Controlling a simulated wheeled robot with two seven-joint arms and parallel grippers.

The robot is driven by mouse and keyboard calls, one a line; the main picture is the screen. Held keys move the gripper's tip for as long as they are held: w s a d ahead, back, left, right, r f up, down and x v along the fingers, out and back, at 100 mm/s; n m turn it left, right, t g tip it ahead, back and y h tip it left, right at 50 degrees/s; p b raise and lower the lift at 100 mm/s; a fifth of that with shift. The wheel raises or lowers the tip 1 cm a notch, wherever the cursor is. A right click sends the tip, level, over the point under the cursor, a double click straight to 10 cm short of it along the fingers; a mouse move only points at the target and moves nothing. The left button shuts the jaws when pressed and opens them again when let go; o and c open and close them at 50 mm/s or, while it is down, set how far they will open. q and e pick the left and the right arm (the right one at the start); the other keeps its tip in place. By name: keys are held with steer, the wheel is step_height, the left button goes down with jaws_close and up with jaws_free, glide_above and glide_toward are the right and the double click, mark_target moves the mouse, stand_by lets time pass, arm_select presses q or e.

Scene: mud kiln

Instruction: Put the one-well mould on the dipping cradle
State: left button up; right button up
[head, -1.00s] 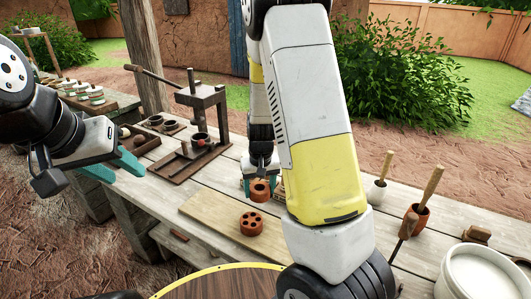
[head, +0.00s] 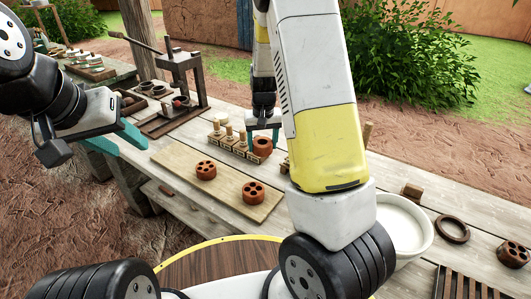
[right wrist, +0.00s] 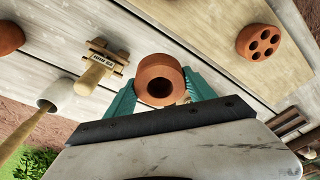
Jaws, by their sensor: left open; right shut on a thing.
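The one-well mould (head: 262,146) is a reddish-brown ring-like block with a single hole. My right gripper (head: 262,137) is shut on it, one teal finger on each side. The right wrist view shows the mould (right wrist: 160,80) between the fingers, its well facing the camera. In the head view it is beside a row of wooden-handled stamps; whether it touches anything below is unclear. My left gripper (head: 121,142) is open and empty at the left, near the table's edge. I cannot identify the dipping cradle with certainty; my right arm hides part of the table.
Two several-holed moulds (head: 206,170) (head: 255,192) lie on a pale board (head: 180,157). A white basin (head: 422,249), a dark ring (head: 452,228) and a slatted rack (head: 462,284) are at the right, with another holed mould (head: 514,254). A press (head: 180,80) stands at the back left.

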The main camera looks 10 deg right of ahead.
mark_target(264, 172)
steer(key=shift+s+d+f, duration=0.1)
steer(key=shift+d+f, duration=0.05)
steer(key=shift+f, duration=0.05)
step_height(264, 172, down, 10)
steer(key=shift+r, duration=0.25)
steer(key=shift+f, duration=0.2)
steer(key=o, duration=1.3)
steer(key=shift+o, duration=0.2)
